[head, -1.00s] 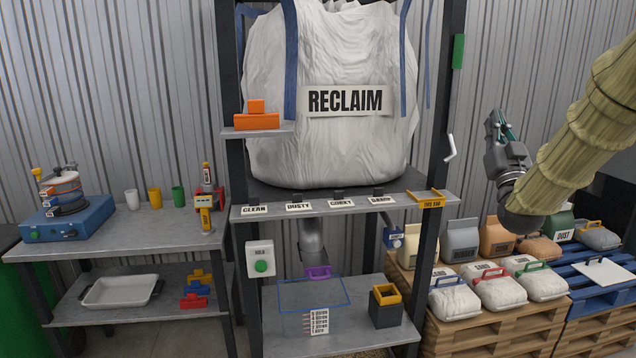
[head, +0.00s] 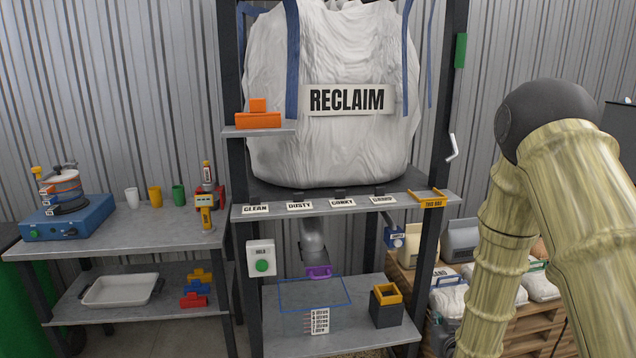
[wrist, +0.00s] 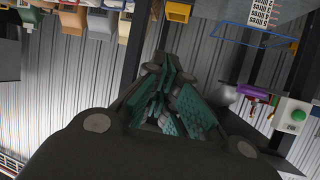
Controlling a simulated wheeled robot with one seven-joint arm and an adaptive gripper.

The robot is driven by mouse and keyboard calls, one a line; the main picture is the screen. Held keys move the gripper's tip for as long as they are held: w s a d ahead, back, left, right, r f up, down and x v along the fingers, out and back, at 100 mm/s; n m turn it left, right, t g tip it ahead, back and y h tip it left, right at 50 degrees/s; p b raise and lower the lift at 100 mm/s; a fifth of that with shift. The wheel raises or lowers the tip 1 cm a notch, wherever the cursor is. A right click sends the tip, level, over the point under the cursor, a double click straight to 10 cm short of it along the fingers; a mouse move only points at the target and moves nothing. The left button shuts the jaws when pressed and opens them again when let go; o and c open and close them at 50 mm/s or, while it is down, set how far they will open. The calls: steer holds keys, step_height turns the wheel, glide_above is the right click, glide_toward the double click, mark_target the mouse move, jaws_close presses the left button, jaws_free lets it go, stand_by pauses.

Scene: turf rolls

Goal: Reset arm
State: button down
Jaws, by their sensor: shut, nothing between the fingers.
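My arm, in a straw-coloured ribbed sleeve, is bent at a dark rounded joint on the right of the head view, with its forearm hanging down in front of the pallets. My gripper (wrist: 168,105) shows in the wrist view with its teal-padded fingers shut and nothing between them. In the head view the arm's end runs to the bottom edge, and the fingers cannot be made out there.
A steel rack holds the white RECLAIM bag (head: 345,140). Its lower shelf bears a clear blue-rimmed container (head: 315,308) and a dark yellow-rimmed box (head: 386,305). Filled bags (head: 448,298) lie on pallets behind my arm. A side table (head: 165,235) stands left.

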steer(key=s+a+f+g, duration=0.3)
steer(key=s+f+g, duration=0.1)
steer(key=s+f, duration=0.65)
steer(key=s+a+f+g, duration=0.2)
steer(key=s+f+g, duration=0.1)
steer(key=s+f, duration=0.75)
steer(key=s+a+f+g, duration=0.1)
steer(key=s+f+g, duration=0.2)
steer(key=s, duration=0.9)
steer(key=s+a+f+n+g+y, duration=0.1)
steer(key=s+a+f+g, duration=0.1)
steer(key=s, duration=0.9)
steer(key=shift+s+a+f+g, duration=0.25)
steer(key=shift+s+f+g, duration=0.1)
steer(key=shift+f+g, duration=0.3)
steer(key=shift+r, duration=0.1)
